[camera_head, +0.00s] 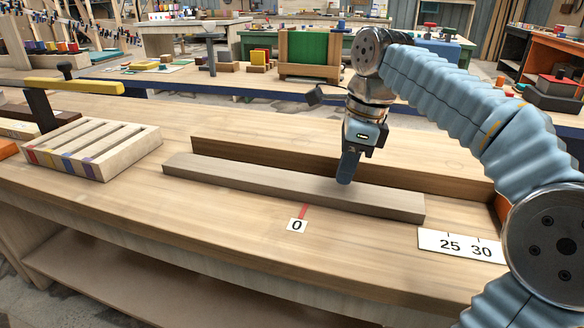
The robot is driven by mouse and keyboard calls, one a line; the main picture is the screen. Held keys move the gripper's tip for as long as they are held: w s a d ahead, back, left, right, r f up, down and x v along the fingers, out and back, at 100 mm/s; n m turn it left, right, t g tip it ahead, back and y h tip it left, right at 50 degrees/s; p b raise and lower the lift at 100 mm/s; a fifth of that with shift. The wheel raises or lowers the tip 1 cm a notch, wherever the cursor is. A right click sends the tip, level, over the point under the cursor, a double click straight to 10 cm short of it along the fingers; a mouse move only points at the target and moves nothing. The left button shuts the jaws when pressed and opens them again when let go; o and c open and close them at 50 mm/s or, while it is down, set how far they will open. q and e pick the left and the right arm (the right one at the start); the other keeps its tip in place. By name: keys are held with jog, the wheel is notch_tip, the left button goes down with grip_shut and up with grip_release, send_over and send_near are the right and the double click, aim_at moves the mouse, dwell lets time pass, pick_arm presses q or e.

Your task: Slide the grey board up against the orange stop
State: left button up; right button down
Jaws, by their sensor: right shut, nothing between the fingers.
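The grey board (250,185) lies flat on the workbench, its long side along the front of a brown wooden fence (420,183). The orange stop (501,209) shows as a sliver at the fence's right end, mostly hidden behind my right arm. Bare bench shows between the board's right end and the stop. My right gripper (347,170) is shut and empty, pointing down. Its fingertips overlap the top of the board right of the board's middle; I cannot tell whether they touch it. My left gripper is not in view.
The bench front (230,235) has a red mark with a "0" label (297,226) and a "25 30" scale (462,245). A slotted wooden block (92,147) and a yellow-and-black clamp (75,86) are at the left. The bench front is otherwise clear.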

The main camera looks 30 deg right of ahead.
aim_at(280, 183)
jog(key=w+a, duration=0.2)
jog(key=a, duration=0.1)
jog(key=w+a, duration=0.3)
jog(key=w+a+p, duration=0.1)
jog(key=w+a, duration=0.1)
jog(key=a, duration=0.1)
jog(key=shift+w+a+f, duration=0.1)
jog(key=shift+w+f, duration=0.2)
jog(key=shift+w, duration=0.05)
jog(key=shift+s+f, duration=0.1)
jog(key=shift+f, duration=0.4)
jog(key=shift+f, duration=0.1)
